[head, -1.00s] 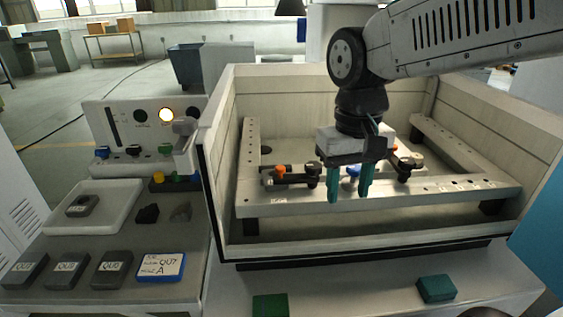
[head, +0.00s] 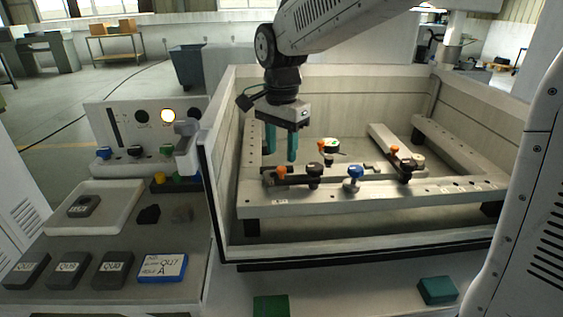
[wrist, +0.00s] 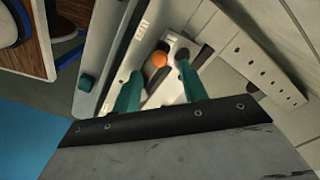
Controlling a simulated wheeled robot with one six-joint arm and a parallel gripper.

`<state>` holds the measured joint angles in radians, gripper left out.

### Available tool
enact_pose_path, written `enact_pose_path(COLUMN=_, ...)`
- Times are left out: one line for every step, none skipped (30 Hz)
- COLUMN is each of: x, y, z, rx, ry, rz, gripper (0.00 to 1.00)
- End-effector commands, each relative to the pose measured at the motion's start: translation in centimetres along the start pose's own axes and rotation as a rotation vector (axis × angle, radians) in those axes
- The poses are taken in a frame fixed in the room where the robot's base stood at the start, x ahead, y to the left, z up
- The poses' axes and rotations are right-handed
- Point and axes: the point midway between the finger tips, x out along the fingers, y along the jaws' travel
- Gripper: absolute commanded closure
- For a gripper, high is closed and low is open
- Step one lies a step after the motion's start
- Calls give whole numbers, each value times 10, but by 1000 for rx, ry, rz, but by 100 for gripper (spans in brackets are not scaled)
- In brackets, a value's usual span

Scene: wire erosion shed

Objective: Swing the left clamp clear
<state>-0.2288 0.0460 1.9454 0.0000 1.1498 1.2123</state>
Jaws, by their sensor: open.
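The left clamp (head: 296,174) is a dark bar on the front rail of the open tank, with an orange knob (head: 281,171) at its left end and a dark round knob (head: 315,170) at its right. My gripper (head: 281,157) is open and empty, pointing down just above the orange knob. In the wrist view the orange knob (wrist: 159,59) shows between the two green fingers of my gripper (wrist: 159,70). I cannot tell whether the fingers touch it.
Another clamp (head: 403,165) with an orange knob sits further right.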

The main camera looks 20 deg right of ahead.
Motion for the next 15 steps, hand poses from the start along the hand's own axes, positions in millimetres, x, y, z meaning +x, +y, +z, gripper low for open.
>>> enact_pose_path(x=9, y=0, z=0, rx=0, ry=-1, rz=3, gripper=57)
enact_pose_path(x=14, y=0, z=0, rx=0, ry=-1, rz=3, gripper=57)
enact_pose_path(x=20, y=1, z=0, rx=-1, ry=-2, rz=4, gripper=57)
enact_pose_path(x=24, y=0, z=0, rx=-1, ry=-1, rz=3, gripper=57)
enact_pose_path(x=28, y=0, z=0, rx=-1, ry=-1, rz=2, gripper=57)
enact_pose_path(x=32, y=0, z=0, rx=-1, ry=-1, rz=3, gripper=57)
enact_pose_path(x=35, y=0, z=0, rx=-1, ry=-1, rz=2, gripper=57)
enact_pose_path(x=37, y=0, z=0, rx=-1, ry=-1, rz=2, gripper=57)
enact_pose_path(x=40, y=0, z=0, rx=-1, ry=0, rz=1, gripper=57)
enact_pose_path(x=41, y=0, z=0, rx=-1, ry=0, rz=1, gripper=57)
enact_pose_path(x=42, y=0, z=0, rx=-1, ry=0, rz=1, gripper=57)
enact_pose_path(x=43, y=0, z=0, rx=-1, ry=0, rz=1, gripper=57)
enact_pose_path(x=43, y=0, z=0, rx=-1, ry=0, rz=1, gripper=57)
enact_pose_path(x=44, y=0, z=0, rx=-1, ry=0, rz=1, gripper=57)
enact_pose_path(x=44, y=0, z=0, rx=-2, ry=0, rz=0, gripper=57)
